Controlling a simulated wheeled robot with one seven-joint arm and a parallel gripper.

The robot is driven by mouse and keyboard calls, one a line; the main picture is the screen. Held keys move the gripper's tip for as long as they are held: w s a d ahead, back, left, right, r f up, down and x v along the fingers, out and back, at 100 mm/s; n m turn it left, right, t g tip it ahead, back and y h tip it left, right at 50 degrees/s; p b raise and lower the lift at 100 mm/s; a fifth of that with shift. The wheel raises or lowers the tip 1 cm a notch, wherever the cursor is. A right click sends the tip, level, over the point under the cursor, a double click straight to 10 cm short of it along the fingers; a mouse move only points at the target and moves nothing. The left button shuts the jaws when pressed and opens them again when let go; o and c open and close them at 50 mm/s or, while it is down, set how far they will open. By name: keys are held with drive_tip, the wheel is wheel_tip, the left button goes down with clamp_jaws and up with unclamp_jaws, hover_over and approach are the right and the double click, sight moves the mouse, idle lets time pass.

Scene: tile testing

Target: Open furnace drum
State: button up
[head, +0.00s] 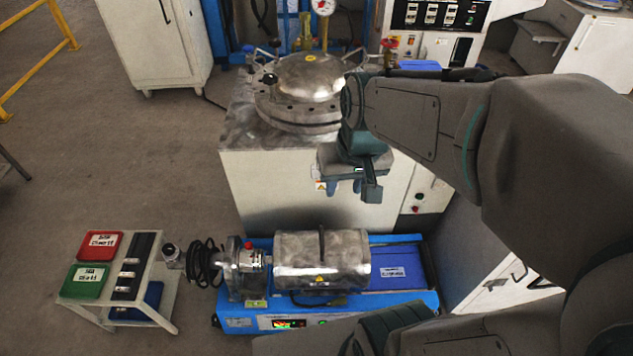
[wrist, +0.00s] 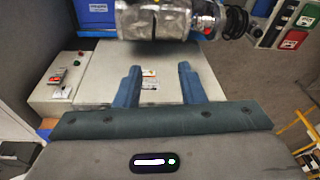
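The furnace drum (head: 345,262) is a dull silver metal cylinder on a blue machine (head: 340,305) in the head view. A dark upright handle or seam (head: 321,241) shows at its middle. Its lid looks closed. In the wrist view the drum (wrist: 139,22) is at the top edge, partly cut off. My gripper (head: 357,192) hangs above and behind the drum in the head view, apart from it. In the wrist view its two blue fingers (wrist: 159,84) are spread, with nothing between them.
A large round metal vessel (head: 300,88) stands on a white cabinet (head: 280,190) behind the drum. A small cart (head: 150,300) with a red tray (head: 99,245) and a green tray (head: 86,281) is at left. Black cables (head: 204,262) lie beside the drum.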

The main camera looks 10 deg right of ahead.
drive_tip(key=w+d+f+m+g+y+b, duration=0.1)
drive_tip(key=w+f+b, duration=0.4)
drive_tip(key=f, duration=0.3)
drive_tip(key=w+d+f+b, duration=0.1)
drive_tip(key=w+f+b, duration=0.35)
drive_tip(key=f, duration=0.35)
drive_tip(key=g+b, duration=0.1)
drive_tip(key=b, duration=0.6)
approach(322, 234)
drive_tip(key=shift+m+y, duration=0.3)
drive_tip(key=shift+m, duration=0.1)
drive_tip(key=f+b, duration=0.1)
drive_tip(key=f, duration=0.1)
drive_tip(key=f+b, duration=0.2)
drive_tip(key=f, duration=0.1)
drive_tip(key=a+f+b, duration=0.1)
drive_tip(key=f, duration=0.2)
drive_tip(key=shift+w+f, duration=0.1)
drive_tip(key=shift+w, duration=0.05)
drive_tip(key=shift+c, duration=0.4)
clamp_jaws()
